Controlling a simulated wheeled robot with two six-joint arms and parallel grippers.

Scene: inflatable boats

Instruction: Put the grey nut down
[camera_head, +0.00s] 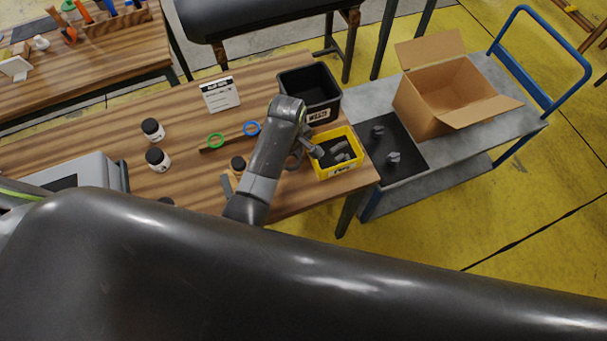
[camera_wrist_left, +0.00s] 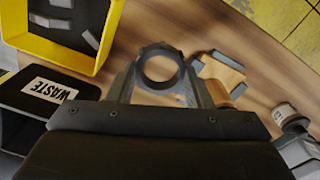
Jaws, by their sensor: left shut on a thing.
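The grey nut (camera_wrist_left: 160,67), a ring with a round hole, is between the fingertips of my left gripper (camera_wrist_left: 164,88) in the left wrist view. The gripper is shut on it. Wooden tabletop shows behind the nut, so it is held beside the yellow bin, not over it. In the head view my left gripper (camera_head: 303,152) is at the left side of the yellow bin (camera_head: 347,171), and I cannot make out the nut clearly. The yellow bin (camera_wrist_left: 52,50) holds several grey parts. My right gripper is not in view.
A black waste bin (camera_head: 310,92) stands behind the yellow bin. A green ring (camera_head: 216,141), a blue ring (camera_head: 251,129) and dark-lidded jars (camera_head: 157,159) are on the wooden table. A cart with a black mat (camera_head: 405,165) and an open cardboard box (camera_head: 440,100) stands right.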

